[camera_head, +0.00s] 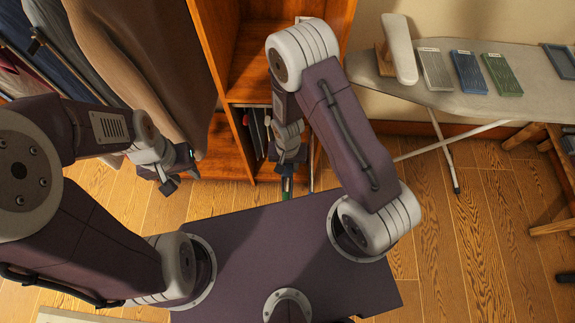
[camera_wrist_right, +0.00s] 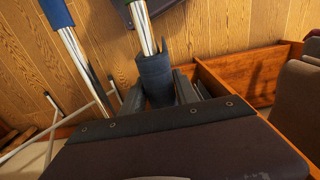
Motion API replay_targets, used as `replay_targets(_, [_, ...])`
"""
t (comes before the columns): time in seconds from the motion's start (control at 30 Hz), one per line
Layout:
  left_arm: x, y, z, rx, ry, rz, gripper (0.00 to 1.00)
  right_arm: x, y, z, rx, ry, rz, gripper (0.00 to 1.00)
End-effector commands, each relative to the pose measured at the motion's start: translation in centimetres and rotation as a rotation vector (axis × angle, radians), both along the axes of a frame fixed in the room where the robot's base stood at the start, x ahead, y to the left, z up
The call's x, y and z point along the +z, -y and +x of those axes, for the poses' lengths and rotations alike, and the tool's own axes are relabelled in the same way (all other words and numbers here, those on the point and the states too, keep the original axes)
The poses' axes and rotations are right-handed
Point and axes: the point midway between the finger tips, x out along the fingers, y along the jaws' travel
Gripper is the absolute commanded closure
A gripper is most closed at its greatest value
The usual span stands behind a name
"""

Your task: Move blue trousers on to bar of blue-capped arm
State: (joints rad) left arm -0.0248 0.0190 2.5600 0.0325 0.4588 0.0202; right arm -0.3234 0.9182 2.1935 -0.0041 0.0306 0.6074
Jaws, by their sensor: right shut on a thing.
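In the right wrist view, the dark blue trousers (camera_wrist_right: 155,74) show as a rolled dark blue cloth around a bright metal bar. My right gripper (camera_wrist_right: 160,95) is shut on this cloth. The bar runs up to an arm with a green cap (camera_wrist_right: 134,3). The blue-capped arm (camera_wrist_right: 56,12) runs beside it at the left, and its bar looks bare where visible. In the head view my right gripper (camera_head: 288,163) is low in front of the wooden cabinet. My left gripper (camera_head: 180,178) is open and empty beside the hanging brown garment.
A brown garment (camera_head: 150,60) and other clothes hang at the left. A wooden cabinet (camera_head: 215,40) stands behind my right gripper. An ironing board (camera_head: 465,100) with several coloured trays is at the right. Wooden floor (camera_head: 470,240) is free at the lower right.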

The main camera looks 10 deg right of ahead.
Motion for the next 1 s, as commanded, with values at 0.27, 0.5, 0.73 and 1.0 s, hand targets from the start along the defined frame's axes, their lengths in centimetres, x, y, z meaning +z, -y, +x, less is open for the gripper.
replay_targets(0.27, [0.5,0.0,0.0,0.0,0.0,0.0,0.64,0.5,0.0,0.1,0.0,0.002,0.0,1.0])
replay_targets(0.5, [0.5,0.0,0.0,0.0,0.0,0.0,0.64,0.5,-0.3,-0.7,0.002,0.0,0.0,1.0])
replay_targets(0.73, [0.6,0.0,0.0,0.0,0.0,0.0,0.64,0.5,-0.9,-3.1,0.003,0.0,0.0,1.0])
replay_targets(1.0, [0.6,0.0,0.0,0.0,0.0,0.0,0.64,0.4,-1.8,-6.1,0.004,0.0,0.0,1.0])
